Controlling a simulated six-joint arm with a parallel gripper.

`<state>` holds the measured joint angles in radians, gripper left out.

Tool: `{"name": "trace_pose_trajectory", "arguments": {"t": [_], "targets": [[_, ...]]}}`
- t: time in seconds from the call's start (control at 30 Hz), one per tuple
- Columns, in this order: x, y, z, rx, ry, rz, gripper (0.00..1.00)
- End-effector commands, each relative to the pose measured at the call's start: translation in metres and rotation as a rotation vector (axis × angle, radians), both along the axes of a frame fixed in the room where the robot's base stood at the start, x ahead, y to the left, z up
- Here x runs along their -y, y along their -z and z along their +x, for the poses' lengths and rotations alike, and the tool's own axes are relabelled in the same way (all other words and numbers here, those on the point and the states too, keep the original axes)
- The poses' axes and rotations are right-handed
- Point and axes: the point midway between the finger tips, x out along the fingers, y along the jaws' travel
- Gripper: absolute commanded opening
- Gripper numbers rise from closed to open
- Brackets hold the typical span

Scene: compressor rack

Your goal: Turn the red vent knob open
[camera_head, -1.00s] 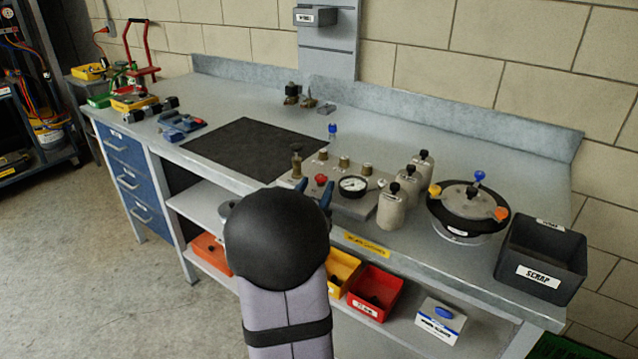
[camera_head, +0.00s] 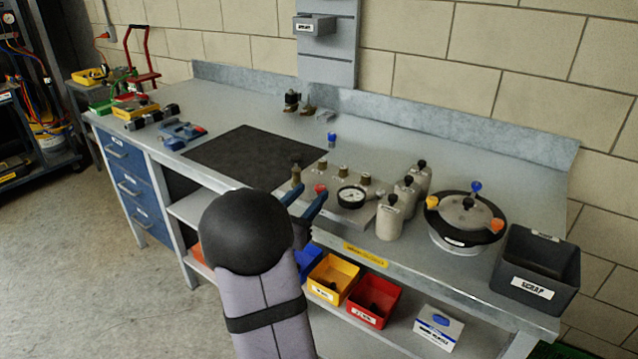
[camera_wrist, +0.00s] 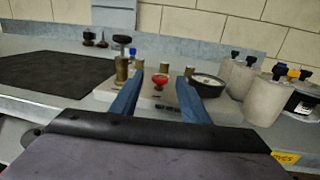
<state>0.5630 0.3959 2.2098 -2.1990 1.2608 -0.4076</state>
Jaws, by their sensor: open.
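The red vent knob (camera_head: 320,188) sits on the front part of a light grey manifold block (camera_head: 345,211) on the bench. In the wrist view the knob (camera_wrist: 160,79) shows between my two blue fingers, beyond their tips. My gripper (camera_head: 306,199) is open and empty, with its fingers pointing at the block; it also shows in the wrist view (camera_wrist: 160,90). A round gauge (camera_head: 351,197) is right of the knob and a brass valve with a dark top (camera_head: 296,174) is left of it. I cannot tell the exact gap between fingertips and knob.
Grey cylinders (camera_head: 389,217) and a round pot with coloured clamps (camera_head: 465,222) stand right of the block. A dark scrap bin (camera_head: 537,270) is at the right end. A black mat (camera_head: 254,155) lies left, clear. Brass fittings (camera_head: 343,174) rise behind the knob.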

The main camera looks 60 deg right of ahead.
Motion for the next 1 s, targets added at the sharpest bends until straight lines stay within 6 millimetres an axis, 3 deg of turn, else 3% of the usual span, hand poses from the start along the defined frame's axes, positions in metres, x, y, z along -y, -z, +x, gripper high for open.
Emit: {"name": "trace_pose_trajectory", "arguments": {"t": [0.23,0.53,1.0], "targets": [[-0.012,0.004,0.01,-0.015,0.154,0.018,0.42],[-0.011,0.008,0.009,-0.02,0.185,0.023,0.42],[0.043,0.008,0.006,-0.02,0.185,0.023,0.42]]}}
